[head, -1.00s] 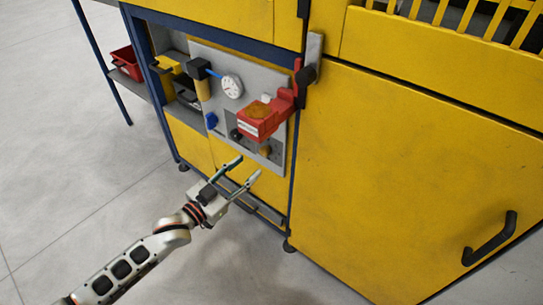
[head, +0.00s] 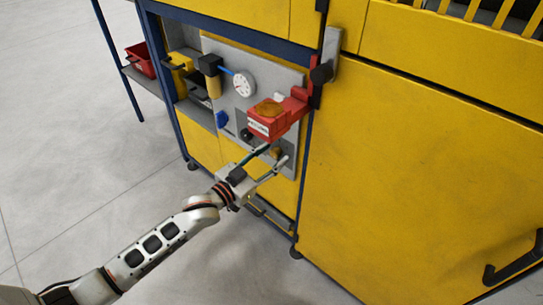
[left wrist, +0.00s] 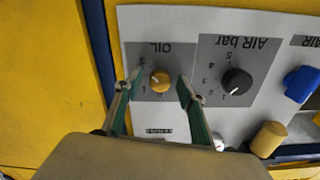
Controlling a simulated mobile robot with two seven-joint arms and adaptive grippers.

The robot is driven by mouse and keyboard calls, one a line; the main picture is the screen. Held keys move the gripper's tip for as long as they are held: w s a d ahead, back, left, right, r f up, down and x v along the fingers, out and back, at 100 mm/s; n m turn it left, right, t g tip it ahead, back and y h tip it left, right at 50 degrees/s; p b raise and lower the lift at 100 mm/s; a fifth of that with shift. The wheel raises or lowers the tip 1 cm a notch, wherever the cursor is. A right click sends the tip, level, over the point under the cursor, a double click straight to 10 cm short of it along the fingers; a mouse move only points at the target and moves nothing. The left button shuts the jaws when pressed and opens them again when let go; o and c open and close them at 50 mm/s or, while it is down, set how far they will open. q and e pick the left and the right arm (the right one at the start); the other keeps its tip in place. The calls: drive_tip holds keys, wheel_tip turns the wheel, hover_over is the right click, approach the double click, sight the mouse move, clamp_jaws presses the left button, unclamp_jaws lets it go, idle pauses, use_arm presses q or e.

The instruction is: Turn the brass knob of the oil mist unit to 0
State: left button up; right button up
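The brass knob (left wrist: 160,82) sits on the grey plate marked OIL (left wrist: 148,56), upside down in the left wrist view. A pale mark shows on the knob's face; the value it points at is hard to read. In the head view the knob (head: 277,152) is low on the panel, under a red box. My left gripper (left wrist: 157,88) is open, its two green-sided fingers on either side of the knob with gaps. In the head view the left gripper (head: 274,154) is at the lower part of the panel. My right gripper is not in view.
A black knob on the AIR bar plate (left wrist: 237,81) and a blue knob (left wrist: 301,84) are beside it. The red box (head: 270,122) juts out just above the left gripper. A gauge (head: 244,84) is higher up. Yellow cabinet doors (head: 400,170) flank the panel.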

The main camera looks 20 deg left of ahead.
use_arm(q)
drive_tip(key=c, duration=1.1)
